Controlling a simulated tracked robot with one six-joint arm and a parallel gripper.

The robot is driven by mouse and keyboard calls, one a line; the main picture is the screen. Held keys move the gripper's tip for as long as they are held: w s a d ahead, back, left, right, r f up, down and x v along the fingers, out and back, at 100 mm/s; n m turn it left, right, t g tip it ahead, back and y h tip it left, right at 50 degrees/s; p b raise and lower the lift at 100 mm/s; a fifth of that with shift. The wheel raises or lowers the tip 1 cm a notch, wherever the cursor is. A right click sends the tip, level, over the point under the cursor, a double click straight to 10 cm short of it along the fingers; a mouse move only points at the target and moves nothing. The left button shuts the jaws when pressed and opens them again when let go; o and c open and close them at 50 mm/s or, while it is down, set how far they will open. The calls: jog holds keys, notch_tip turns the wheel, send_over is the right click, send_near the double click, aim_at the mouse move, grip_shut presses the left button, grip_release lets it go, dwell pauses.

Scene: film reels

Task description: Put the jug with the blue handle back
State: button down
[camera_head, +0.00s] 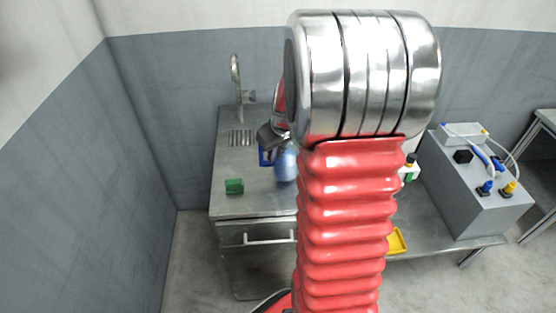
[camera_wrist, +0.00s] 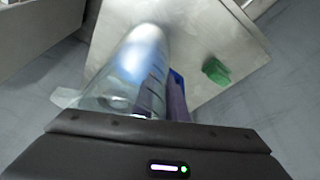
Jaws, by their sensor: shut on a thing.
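The jug (camera_head: 287,163) shows in the head view as a pale blue, see-through body below my gripper, with a dark blue handle (camera_head: 265,157) on its left. My gripper (camera_head: 272,137) is shut on the jug over the steel counter (camera_head: 225,205). In the wrist view the clear jug (camera_wrist: 120,85) stretches out ahead of the dark gripper edge (camera_wrist: 160,133), with the blue handle (camera_wrist: 177,98) at its right. My arm hides part of the jug in the head view. I cannot tell whether the jug touches the counter.
A green block (camera_head: 234,186) lies near the counter's front left. A tap (camera_head: 236,80) and a drain grid (camera_head: 240,139) are at the back. A yellow tray (camera_head: 397,241) and a grey box (camera_head: 475,200) with blue and yellow fittings stand on the right.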

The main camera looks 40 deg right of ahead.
aim_at(275, 161)
notch_tip(275, 161, down, 3)
jog(key=shift+f, duration=0.15)
jog(key=c, duration=1.7)
grip_release()
jog(key=shift+c, duration=0.2)
jog(key=v, duration=1.2)
